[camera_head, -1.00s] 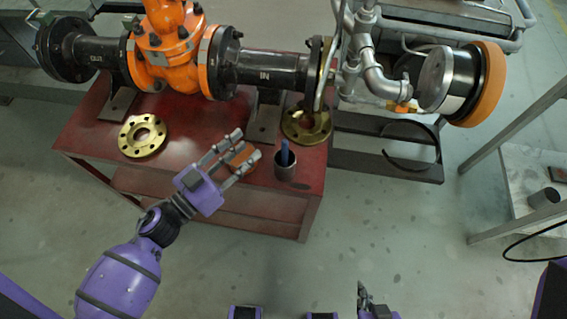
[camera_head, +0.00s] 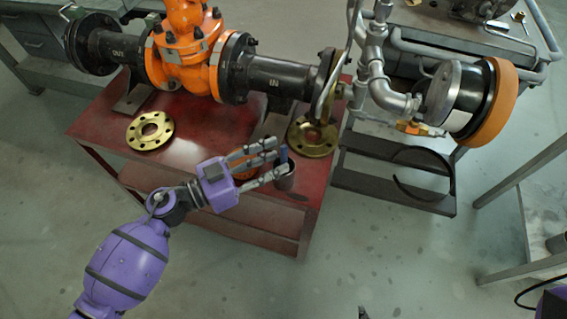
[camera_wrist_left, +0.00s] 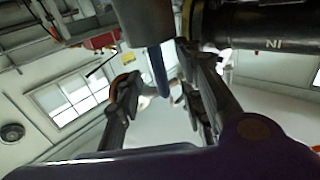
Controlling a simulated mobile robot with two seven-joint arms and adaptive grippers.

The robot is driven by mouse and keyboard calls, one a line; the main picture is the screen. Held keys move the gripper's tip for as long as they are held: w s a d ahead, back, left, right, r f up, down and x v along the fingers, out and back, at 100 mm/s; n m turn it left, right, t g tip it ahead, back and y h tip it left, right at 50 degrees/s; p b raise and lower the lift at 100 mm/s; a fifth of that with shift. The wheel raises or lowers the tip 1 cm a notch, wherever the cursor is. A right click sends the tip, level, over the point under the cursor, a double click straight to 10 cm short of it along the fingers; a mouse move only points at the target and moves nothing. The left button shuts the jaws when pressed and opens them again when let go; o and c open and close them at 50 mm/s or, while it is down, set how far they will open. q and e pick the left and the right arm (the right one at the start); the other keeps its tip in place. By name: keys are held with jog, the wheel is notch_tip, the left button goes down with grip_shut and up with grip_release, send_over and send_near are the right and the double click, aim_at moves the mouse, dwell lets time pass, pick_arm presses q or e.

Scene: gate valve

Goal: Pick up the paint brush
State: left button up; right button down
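The paint brush (camera_head: 284,154) shows as a blue handle standing up out of a dark cup (camera_head: 286,183) at the front right of the red table. Its bristle end is hidden in the cup. My left gripper (camera_head: 278,158) is open at the cup, with its fingertips beside the handle. In the left wrist view, the blue handle (camera_wrist_left: 158,72) shows between the two spread fingers, with clear gaps on both sides. Of my right gripper, only a dark tip (camera_head: 362,312) shows at the bottom edge.
An orange gate valve (camera_head: 185,60) with black pipes stands along the back of the red table (camera_head: 205,120). Brass flanges lie at left (camera_head: 150,131) and behind the cup (camera_head: 314,138). An orange object (camera_head: 245,174) is partly hidden behind my left gripper.

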aim_at(284, 156)
pick_arm(q)
jog(key=x, duration=0.3)
jog(key=shift+d, duration=0.2)
jog(key=shift+c, duration=0.4)
grip_shut()
jog(key=shift+r, duration=0.15)
